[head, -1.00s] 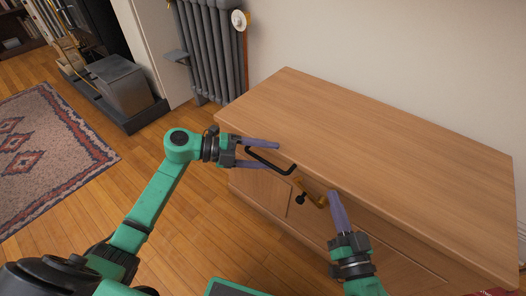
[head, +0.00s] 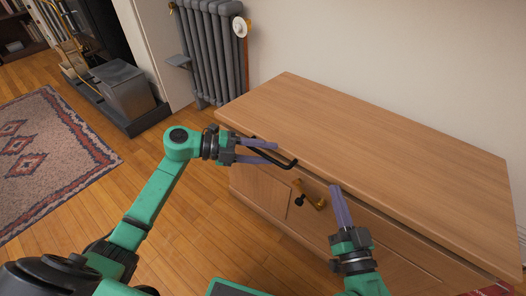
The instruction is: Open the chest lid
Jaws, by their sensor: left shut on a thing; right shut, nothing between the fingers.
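The wooden chest (head: 262,190) stands against the wall with its broad flat lid (head: 370,140) on top. The lid's front edge sits slightly above the front panel. A black bar handle (head: 288,163) is at the lid's front edge. My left gripper (head: 276,154) is shut on the handle, its fingers lying on either side of the bar. A brass latch (head: 313,197) with a dark knob is on the chest front, below the lid edge. My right gripper (head: 337,190) is shut and empty, just right of the latch and apart from it.
A grey radiator (head: 210,50) stands behind the chest's left end, by the wall. A metal box (head: 122,88) sits on the dark hearth at the upper left. A patterned rug (head: 50,150) lies on the wooden floor at left. The lid top is bare.

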